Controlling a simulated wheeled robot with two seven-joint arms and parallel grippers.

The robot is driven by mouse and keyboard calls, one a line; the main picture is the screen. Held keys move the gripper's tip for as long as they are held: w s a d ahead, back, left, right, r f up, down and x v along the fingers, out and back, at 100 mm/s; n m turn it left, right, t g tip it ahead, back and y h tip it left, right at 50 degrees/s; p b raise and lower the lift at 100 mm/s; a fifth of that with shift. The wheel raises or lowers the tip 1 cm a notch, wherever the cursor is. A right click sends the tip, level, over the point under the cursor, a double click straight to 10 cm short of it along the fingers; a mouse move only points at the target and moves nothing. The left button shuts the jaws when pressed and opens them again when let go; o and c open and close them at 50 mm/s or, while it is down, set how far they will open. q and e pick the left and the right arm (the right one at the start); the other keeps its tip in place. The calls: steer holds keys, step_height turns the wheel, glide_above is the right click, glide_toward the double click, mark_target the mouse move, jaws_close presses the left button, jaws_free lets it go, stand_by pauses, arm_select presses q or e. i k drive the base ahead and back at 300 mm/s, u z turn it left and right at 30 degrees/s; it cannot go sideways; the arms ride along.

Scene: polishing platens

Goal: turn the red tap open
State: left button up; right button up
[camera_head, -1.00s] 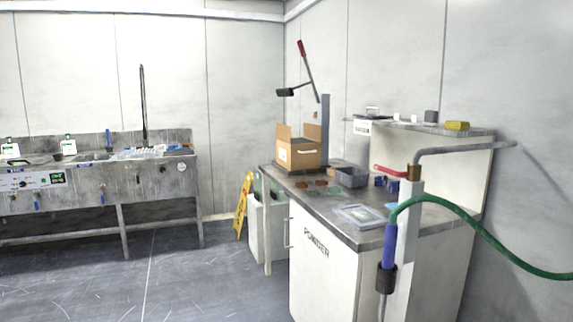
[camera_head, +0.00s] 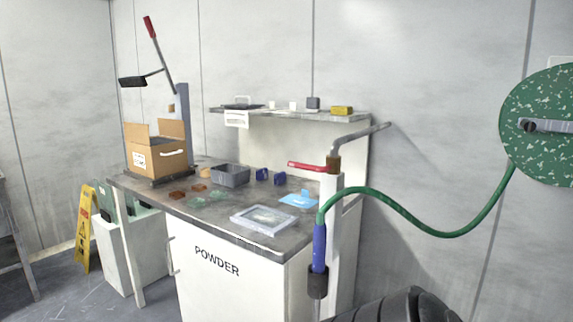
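The red tap (camera_head: 307,166) is a red lever at the right rear of the powder bench. It points left from a brass fitting (camera_head: 333,163) on a grey pipe (camera_head: 360,137). The pipe bends over beside a white post (camera_head: 335,215). A green hose (camera_head: 440,234) runs from a blue nozzle (camera_head: 319,247) on the post's front. Neither of my grippers is in view, and nothing touches the tap.
The bench top (camera_head: 250,238) holds a cardboard box (camera_head: 158,155), a grey bin (camera_head: 230,175) and a clear tray (camera_head: 264,220). A yellow floor sign (camera_head: 84,228) stands at left. A black ribbed shape (camera_head: 400,306) shows at bottom right.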

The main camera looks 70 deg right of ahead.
mark_target(313, 168)
steer(key=z, duration=0.8)
steer(key=i, duration=0.95)
steer(key=z, duration=1.05)
